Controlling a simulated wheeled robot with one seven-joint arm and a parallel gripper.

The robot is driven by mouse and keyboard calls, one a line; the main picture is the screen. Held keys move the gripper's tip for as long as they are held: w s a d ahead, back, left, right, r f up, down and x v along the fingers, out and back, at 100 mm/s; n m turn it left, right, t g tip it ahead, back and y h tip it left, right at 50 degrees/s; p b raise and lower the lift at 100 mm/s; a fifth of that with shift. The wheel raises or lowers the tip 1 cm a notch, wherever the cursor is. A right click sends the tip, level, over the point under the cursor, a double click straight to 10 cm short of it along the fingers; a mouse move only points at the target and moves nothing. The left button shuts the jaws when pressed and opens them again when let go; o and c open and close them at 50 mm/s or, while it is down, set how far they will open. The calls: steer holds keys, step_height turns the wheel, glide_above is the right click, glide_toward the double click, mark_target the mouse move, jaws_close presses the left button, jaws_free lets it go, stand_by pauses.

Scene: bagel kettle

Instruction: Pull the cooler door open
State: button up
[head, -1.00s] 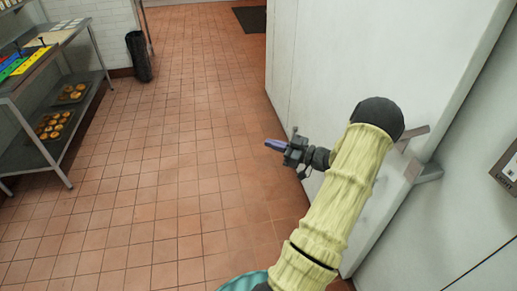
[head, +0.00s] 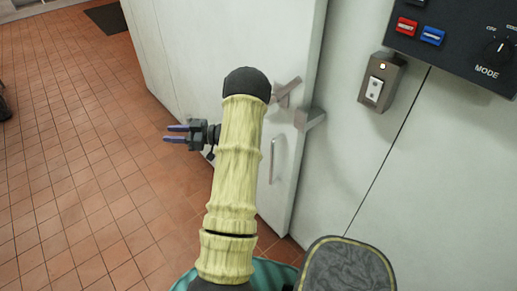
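The cooler door (head: 185,60) is a thick white slab left of the wall. A vertical metal pull handle (head: 272,160) is on its face near the right edge. A grey metal latch (head: 310,119) sits at that edge, with another latch piece (head: 286,92) beside it.
The pale wall at right carries a grey switch box (head: 380,82) and a dark control panel (head: 460,40) with red and blue switches and a MODE knob. A dark mat (head: 106,17) lies far back.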

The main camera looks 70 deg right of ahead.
steer(key=w+d+f+m+h, duration=0.4)
steer(key=d+f+m+h, duration=0.2)
steer(key=f+m+h, duration=0.4)
steer(key=s+d+f+m+g+h+b, duration=0.1)
steer(key=s+f+m+g+h, duration=0.15)
steer(key=f, duration=0.25)
steer(key=s+d+f+m+g+h, duration=0.2)
steer(key=f+m+g+h, duration=0.2)
steer(key=f, duration=0.1)
steer(key=s+f+m+g+h, duration=0.3)
steer(key=s+f+m+g, duration=0.1)
steer(key=s+g, duration=0.45)
steer(key=s+a+r+m+g+h, duration=0.1)
steer(key=s+a+m+g, duration=0.1)
steer(key=s+g, duration=0.2)
steer(key=s+a+r+m+g+h+b, duration=0.1)
steer(key=s+g, duration=0.3)
steer(key=s, duration=0.5)
steer(key=shift+a+r+m+g+h, duration=0.3)
steer(key=shift+a+r+m+h, duration=0.25)
steer(key=shift+a+r+m, duration=0.15)
steer(key=shift+d, duration=0.1)
